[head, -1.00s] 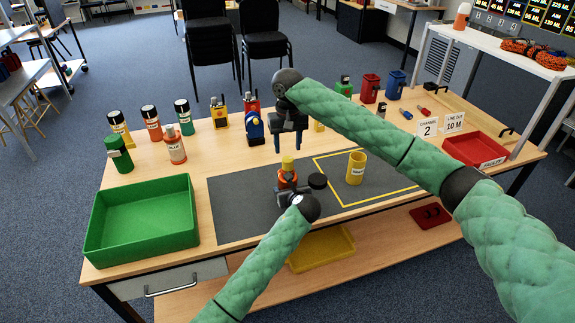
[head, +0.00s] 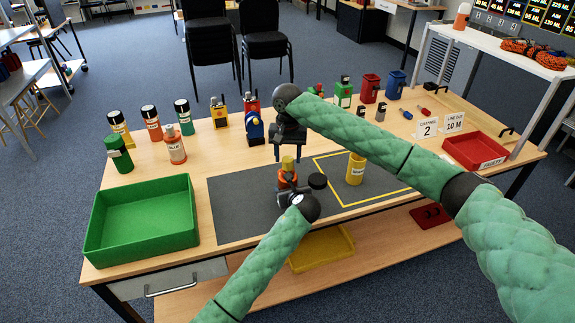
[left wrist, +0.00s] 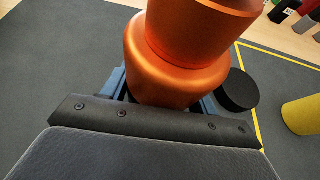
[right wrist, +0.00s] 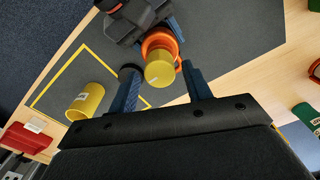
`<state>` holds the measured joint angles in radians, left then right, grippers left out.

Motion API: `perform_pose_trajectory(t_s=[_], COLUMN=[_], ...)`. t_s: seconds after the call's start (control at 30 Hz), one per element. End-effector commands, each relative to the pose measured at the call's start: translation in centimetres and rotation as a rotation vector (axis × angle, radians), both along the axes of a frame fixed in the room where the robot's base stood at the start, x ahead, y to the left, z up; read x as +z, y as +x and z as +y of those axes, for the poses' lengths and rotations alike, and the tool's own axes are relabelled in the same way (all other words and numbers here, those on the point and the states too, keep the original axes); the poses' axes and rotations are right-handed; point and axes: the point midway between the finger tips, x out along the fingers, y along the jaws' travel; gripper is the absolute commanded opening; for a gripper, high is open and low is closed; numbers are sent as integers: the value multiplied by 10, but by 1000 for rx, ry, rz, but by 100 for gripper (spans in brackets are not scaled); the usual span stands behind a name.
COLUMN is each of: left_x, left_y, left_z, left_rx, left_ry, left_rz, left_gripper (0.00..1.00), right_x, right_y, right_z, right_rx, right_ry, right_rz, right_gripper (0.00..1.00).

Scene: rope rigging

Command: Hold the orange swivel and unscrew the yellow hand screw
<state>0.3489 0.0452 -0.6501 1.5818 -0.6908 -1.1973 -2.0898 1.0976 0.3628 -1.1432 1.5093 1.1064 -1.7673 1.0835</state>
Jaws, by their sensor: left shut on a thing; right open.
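The orange swivel (head: 287,179) stands upright on the dark mat (head: 240,200), and its body fills the top of the left wrist view (left wrist: 180,70). The yellow hand screw (head: 288,163) sits on top of it, and it also shows in the right wrist view (right wrist: 160,70). My left gripper (head: 288,192) is shut on the lower part of the swivel, seen as blue fingers on both sides of it (left wrist: 165,85). My right gripper (head: 291,152) is open just above the hand screw, its fingers pointing down. In the right wrist view the screw lies between its spread fingers (right wrist: 160,88), apart from them.
A black disc (head: 318,181) and a yellow cup (head: 356,168) stand right of the swivel. A green tray (head: 142,250) is at the left, a red tray (head: 475,150) at the right. Bottles and coloured devices line the back. The mat's left part is clear.

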Motion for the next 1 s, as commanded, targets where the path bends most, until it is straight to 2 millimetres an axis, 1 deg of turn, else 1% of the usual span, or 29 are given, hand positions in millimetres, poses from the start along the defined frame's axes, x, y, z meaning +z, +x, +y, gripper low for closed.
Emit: perform_pose_trajectory(t_s=[0.03, 0.07, 0.1, 0.7, 1.0], left_x=[0, 1, 1, 0, 0], left_y=[0, 0, 0, 0, 0], left_z=[0, 0, 0, 0, 0], left_rx=[0, 0, 0, 0, 0], left_ry=[0, 0, 0, 0, 0], left_rz=[0, 0, 0, 0, 0], left_gripper=[32, 32, 32, 32, 32], right_x=[-7, -8, -5, -6, -6], right_y=[0, 0, 1, 0, 0], right_z=[0, 0, -1, 0, 0], right_rx=[0, 12, 56, 620, 814], right_ry=[-2, -1, 0, -1, -1], right_rz=[1, 0, -2, -1, 0], right_gripper=[49, 49, 49, 49, 49])
